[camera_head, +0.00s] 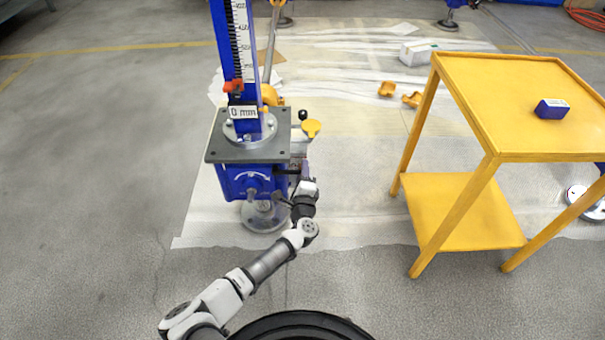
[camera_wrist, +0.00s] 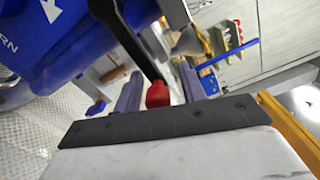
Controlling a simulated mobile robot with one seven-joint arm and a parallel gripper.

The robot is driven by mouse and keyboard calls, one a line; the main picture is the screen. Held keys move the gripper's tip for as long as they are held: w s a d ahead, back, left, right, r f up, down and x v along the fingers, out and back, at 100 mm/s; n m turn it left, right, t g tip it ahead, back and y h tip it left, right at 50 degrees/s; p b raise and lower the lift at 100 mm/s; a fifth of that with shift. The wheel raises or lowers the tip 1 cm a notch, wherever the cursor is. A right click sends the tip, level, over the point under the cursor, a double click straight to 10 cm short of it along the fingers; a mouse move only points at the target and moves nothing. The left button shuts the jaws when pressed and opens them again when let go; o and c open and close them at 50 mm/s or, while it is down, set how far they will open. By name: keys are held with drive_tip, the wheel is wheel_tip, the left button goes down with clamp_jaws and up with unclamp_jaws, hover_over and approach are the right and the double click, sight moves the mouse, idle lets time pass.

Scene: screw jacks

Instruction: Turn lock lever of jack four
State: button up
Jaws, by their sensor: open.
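The blue screw jack (camera_head: 245,180) stands upright on a round foot, with a grey plate and a tall scaled column. I cannot read a number four on it. My gripper (camera_head: 305,172) is at the right side of its blue body. In the wrist view, a black lever (camera_wrist: 141,50) with a red end knob (camera_wrist: 157,94) runs from beside the blue body. The open fingers of my gripper (camera_wrist: 160,88) stand on either side of the red knob. I cannot tell whether they touch it. In the head view the red knob is hidden by my arm.
A yellow two-shelf trolley (camera_head: 465,215) stands to the right, with a small blue box (camera_head: 552,109) on top. A white box (camera_head: 417,52) and orange pieces (camera_head: 387,89) lie on the floor sheet behind. The floor to the left is clear.

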drive_tip(key=s, duration=1.4)
drive_tip(key=shift+p, duration=0.35)
drive_tip(key=shift+w, duration=0.1)
